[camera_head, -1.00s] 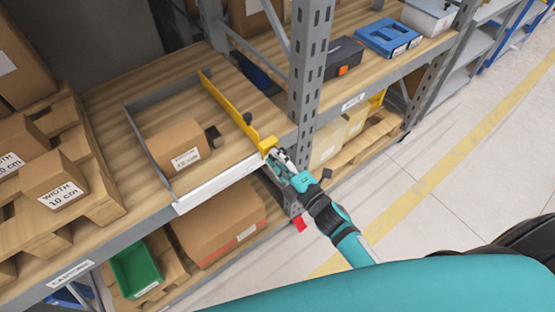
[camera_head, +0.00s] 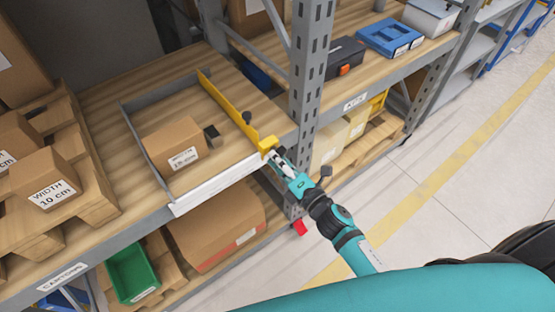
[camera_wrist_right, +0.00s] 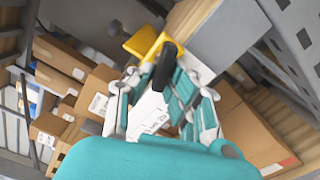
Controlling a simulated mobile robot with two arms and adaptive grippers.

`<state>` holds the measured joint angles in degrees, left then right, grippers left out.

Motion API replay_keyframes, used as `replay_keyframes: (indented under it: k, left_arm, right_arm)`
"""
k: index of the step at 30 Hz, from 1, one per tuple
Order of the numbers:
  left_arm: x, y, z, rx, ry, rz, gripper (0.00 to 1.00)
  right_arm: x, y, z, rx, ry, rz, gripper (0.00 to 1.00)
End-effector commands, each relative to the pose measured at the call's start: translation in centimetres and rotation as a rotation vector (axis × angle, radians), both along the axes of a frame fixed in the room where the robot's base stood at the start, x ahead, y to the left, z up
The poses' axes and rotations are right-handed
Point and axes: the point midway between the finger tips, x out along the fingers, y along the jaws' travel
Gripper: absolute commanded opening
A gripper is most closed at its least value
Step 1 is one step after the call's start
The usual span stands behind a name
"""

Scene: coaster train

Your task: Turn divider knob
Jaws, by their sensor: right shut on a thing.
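The yellow divider (camera_head: 232,108) stands upright along the right side of a grey-walled bay on the wooden shelf. Its yellow front end shows in the right wrist view (camera_wrist_right: 143,42). A black knob (camera_wrist_right: 165,67) sits at that front end, between the fingers of my right gripper (camera_wrist_right: 160,90). In the head view my right gripper (camera_head: 276,158) is at the divider's front end, shut on the knob, and hides it there. My left gripper is not in view.
A grey rack upright (camera_head: 308,75) stands close right of my gripper. Cartons and a green bin (camera_head: 133,270) are below. The aisle floor at right is clear.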

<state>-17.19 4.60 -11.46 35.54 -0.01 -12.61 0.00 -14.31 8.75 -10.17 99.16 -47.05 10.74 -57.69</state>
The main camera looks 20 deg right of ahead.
Motion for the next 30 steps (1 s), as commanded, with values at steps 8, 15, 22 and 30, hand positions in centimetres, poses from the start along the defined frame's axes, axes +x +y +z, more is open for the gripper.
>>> replay_keyframes:
  k: [8,15,22,30]
  left_arm:
    - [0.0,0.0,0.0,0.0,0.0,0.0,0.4]
    - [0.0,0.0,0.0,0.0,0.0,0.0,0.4]
    - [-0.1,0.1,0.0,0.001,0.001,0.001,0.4]
    - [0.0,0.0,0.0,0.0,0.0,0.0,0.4]
  right_arm:
    - [-0.1,0.0,-0.1,0.0,0.003,0.0,0.0]
    - [0.0,0.0,-0.1,0.0,0.002,0.0,0.37]
    - [-0.2,-0.1,-0.1,0.002,0.002,0.0,0.37]
    - [-3.9,-1.4,-0.2,0.001,0.006,-0.001,0.37]
